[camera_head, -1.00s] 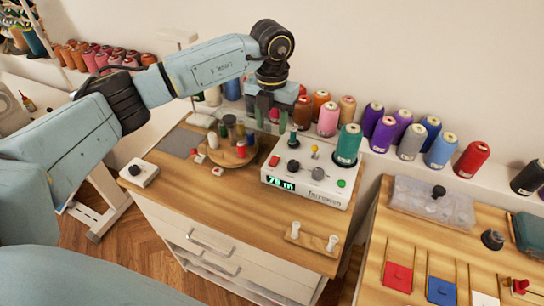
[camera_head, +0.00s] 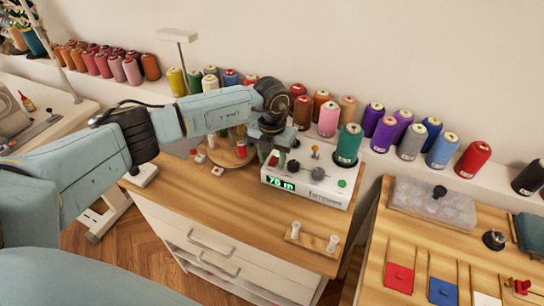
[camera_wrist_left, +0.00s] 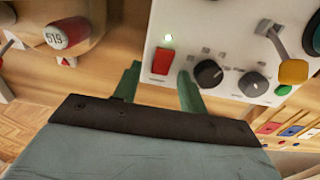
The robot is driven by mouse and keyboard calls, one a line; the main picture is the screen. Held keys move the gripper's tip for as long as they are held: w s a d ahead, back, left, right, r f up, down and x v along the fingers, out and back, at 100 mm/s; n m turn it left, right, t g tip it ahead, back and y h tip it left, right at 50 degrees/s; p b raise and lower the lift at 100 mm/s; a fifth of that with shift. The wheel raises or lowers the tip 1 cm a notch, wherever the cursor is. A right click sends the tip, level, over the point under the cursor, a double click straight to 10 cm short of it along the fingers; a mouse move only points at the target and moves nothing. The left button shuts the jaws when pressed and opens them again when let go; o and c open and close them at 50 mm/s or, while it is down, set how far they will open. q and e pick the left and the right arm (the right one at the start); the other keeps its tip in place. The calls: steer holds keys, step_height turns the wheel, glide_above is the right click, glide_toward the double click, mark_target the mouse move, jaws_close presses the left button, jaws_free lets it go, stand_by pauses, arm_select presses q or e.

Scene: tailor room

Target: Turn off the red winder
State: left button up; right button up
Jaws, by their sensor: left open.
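The winder (camera_head: 306,183) is a white box with a green lit display on the wooden cabinet. My left gripper (camera_head: 273,155) is over the winder's left end. Its green fingers (camera_wrist_left: 158,84) are open and empty, with the red switch between and just beyond their tips in the picture. Contact cannot be told. My right gripper is not in view.
A round wooden spool stand (camera_head: 228,155) with a red spool (camera_wrist_left: 67,34) is left of the winder. Two white pegs on a wooden base (camera_head: 313,238) sit in front.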

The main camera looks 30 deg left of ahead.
arm_select(q)
jaws_close()
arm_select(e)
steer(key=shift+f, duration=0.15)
arm_select(q)
steer(key=shift+w+g+b, duration=0.25)
steer(key=shift+g+b, duration=0.4)
steer(key=shift+g, duration=0.05)
steer(key=shift+w+g+b, duration=0.1)
steer(key=shift+g+b, duration=0.4)
steer(key=shift+b, duration=0.05)
steer(key=shift+r+g, duration=0.1)
steer(key=shift+g, duration=0.2)
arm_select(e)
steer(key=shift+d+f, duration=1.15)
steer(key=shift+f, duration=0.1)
arm_select(q)
jaws_free()
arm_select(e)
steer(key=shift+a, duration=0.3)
